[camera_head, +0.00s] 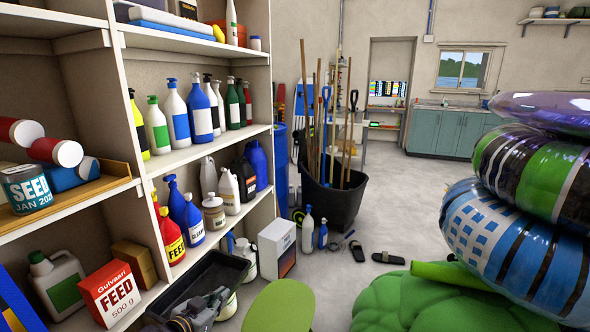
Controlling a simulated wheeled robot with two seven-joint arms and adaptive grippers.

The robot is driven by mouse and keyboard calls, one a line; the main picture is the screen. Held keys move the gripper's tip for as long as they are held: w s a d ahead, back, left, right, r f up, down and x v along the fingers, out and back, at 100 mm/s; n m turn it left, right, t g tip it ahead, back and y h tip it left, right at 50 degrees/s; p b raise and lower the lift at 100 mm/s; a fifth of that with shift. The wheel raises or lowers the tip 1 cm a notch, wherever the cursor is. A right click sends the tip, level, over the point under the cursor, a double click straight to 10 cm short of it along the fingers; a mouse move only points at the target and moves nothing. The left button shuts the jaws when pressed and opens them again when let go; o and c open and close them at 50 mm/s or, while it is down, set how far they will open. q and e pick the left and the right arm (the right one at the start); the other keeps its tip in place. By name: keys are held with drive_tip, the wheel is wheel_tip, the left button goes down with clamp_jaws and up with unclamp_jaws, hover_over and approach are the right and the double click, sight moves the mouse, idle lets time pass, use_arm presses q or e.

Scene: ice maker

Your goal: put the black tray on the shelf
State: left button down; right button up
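The black tray (213,270) is at the lower left of the head view, beside the front of the white shelf unit (205,153). It looks empty and roughly level, with its long side running away from me. My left gripper (203,309) is at the tray's near end and overlaps its near right rim in the picture. I cannot tell whether the fingers are closed on the rim. The near end of the tray is partly hidden by the gripper. My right gripper is not in view.
A white box (277,248) and bottles stand on the floor beyond the tray. A flat green object (280,306) is right of the gripper. Inflatables (520,235) fill the right. Open floor lies between.

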use_arm(q)
drive_tip(key=shift+w+a+f+n+y, duration=0.2)
drive_tip(key=shift+w+f+n+y, duration=0.05)
drive_tip(key=shift+f, duration=0.25)
drive_tip(key=shift+w+a+f+n+y, duration=0.2)
drive_tip(key=shift+f+n+y, duration=0.05)
drive_tip(key=shift+f, duration=0.2)
drive_tip(key=shift+w+a+f+n+y, duration=0.8)
drive_tip(key=shift+f+n+y, duration=0.7)
drive_tip(key=shift+f, duration=2.4)
drive_tip(key=d+r, duration=0.2)
drive_tip(key=d, duration=0.6)
drive_tip(key=d+r, duration=0.2)
drive_tip(key=d, duration=0.6)
drive_tip(key=shift+d+r+t, duration=0.15)
drive_tip(key=shift+r+t, duration=0.1)
drive_tip(key=shift+t, duration=0.05)
drive_tip(key=shift+w, duration=0.1)
wheel_tip(320, 180, up, 12)
drive_tip(key=s+m+h, duration=0.2)
drive_tip(key=m+h, duration=0.1)
drive_tip(key=shift+s+m+h, duration=0.2)
drive_tip(key=shift+m+h, duration=0.2)
